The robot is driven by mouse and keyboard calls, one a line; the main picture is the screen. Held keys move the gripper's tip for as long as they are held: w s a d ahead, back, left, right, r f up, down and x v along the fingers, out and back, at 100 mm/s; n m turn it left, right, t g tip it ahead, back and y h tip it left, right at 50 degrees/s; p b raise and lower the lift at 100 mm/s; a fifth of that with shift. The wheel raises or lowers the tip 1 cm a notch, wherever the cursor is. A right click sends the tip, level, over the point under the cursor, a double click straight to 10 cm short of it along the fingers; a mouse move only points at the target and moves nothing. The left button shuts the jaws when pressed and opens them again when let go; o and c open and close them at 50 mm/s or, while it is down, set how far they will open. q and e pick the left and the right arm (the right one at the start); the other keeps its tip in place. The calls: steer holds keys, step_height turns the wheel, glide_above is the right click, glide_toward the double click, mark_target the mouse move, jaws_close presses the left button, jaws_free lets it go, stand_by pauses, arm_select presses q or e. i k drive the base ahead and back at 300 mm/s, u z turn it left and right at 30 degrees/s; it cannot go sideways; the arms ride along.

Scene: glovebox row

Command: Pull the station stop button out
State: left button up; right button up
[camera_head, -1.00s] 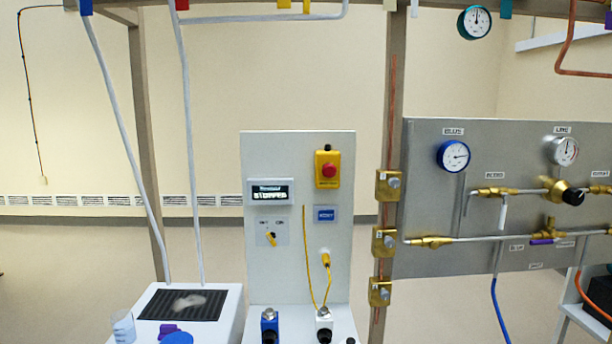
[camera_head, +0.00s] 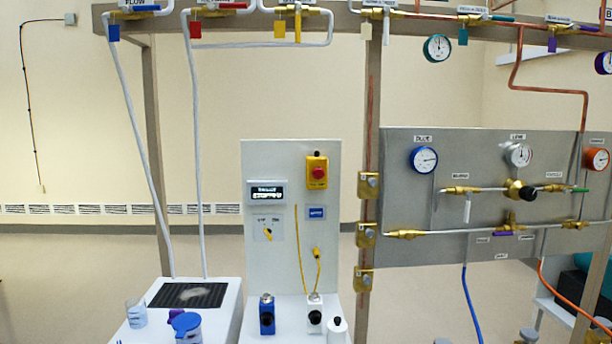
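The station stop button (camera_head: 318,173) is a red round knob on a yellow housing. It sits near the top right of a white upright station panel (camera_head: 284,215) in the head view. I cannot tell from here whether the knob is pushed in or out. A small display (camera_head: 267,192) with blurred text is to its left, and a blue label button (camera_head: 316,212) is below it. Neither of my grippers shows in the head view.
Blue and white valve blocks stand before the panel. A grey gauge panel (camera_head: 400,195) is at right; pipes run overhead.

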mark_target(319, 173)
steer(key=z, duration=0.1)
steer(key=i, duration=0.95)
steer(key=u, duration=1.5)
steer(key=k, duration=0.55)
steer(key=z, duration=0.35)
